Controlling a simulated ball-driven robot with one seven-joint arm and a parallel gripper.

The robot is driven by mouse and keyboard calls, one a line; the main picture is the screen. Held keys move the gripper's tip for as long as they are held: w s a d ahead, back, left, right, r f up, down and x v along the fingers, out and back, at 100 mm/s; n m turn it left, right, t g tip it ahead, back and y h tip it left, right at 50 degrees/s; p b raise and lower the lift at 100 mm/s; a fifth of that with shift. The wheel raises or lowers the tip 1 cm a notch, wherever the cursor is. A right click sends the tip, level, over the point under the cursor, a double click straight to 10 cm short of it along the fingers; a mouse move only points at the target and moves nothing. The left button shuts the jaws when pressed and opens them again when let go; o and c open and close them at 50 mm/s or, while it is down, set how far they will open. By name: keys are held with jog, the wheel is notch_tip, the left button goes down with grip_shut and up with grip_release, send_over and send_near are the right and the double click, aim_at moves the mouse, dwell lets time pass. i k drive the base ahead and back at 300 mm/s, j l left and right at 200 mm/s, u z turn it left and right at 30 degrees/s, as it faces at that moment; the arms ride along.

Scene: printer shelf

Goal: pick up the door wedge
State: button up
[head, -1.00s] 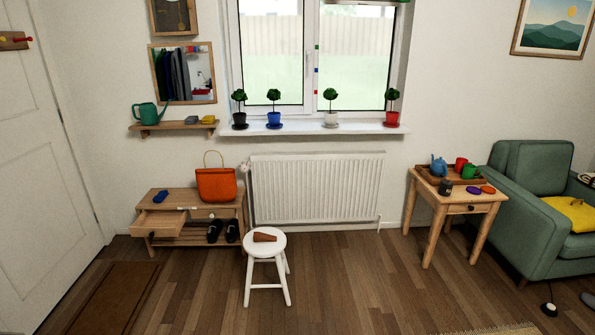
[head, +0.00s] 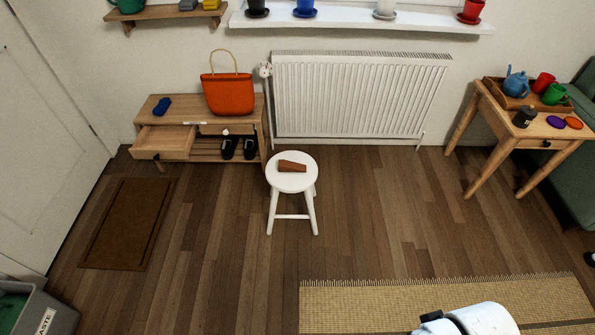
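A brown wedge-shaped piece, which looks like the door wedge (head: 292,166), lies on the seat of a round white stool (head: 281,182) in the middle of the head view. Nothing covers it. A white and dark part of my own body shows at the bottom edge of the picture, right of centre and far from the stool. My gripper's fingers cannot be made out in this view.
A wooden bench (head: 186,108) with an open drawer, orange bag (head: 229,94) and shoes stands behind left. A radiator (head: 349,96) is behind the stool. A side table (head: 559,131) stands right. A woven rug (head: 370,305) lies in front; a grey bin (head: 52,306) is front left.

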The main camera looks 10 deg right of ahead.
aim_at(284, 165)
jog(key=i+l, duration=0.3)
jog(key=i, duration=0.3)
jog(key=i+l+u, duration=0.1)
jog(key=i+l, duration=0.25)
jog(key=i, duration=0.2)
jog(key=i+l+u, duration=0.1)
jog(key=i+l, duration=0.25)
jog(key=i, duration=0.2)
jog(key=i+l, duration=0.4)
jog(key=i, duration=0.15)
